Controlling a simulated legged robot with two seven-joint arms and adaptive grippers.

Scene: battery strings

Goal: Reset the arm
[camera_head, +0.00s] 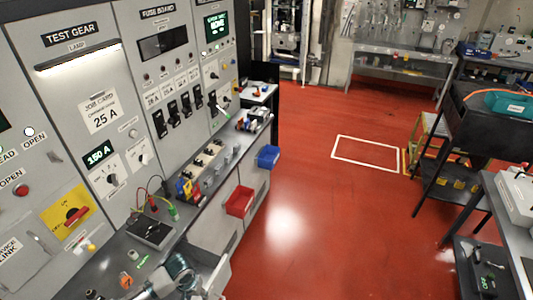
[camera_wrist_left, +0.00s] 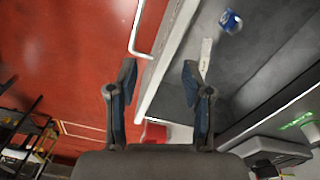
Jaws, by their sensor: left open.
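My left gripper (camera_wrist_left: 159,80) is open and empty in the left wrist view. Its two dark fingers with blue inner sides stand well apart. Between and beyond them are the pale edge of the grey bench (camera_wrist_left: 225,65) and the red floor. In the head view, a grey and teal part of my left arm (camera_head: 180,272) shows at the bottom, over the front of the bench beside an open drawer. Its fingertips cannot be made out there. My right gripper is in neither view.
A tall grey panel (camera_head: 100,105) with switches stands behind the bench at left. A black meter (camera_head: 151,231) with leads, a red bin (camera_head: 240,201) and a blue bin (camera_head: 268,157) are along the bench. The red floor (camera_head: 300,220) is clear; carts stand at right.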

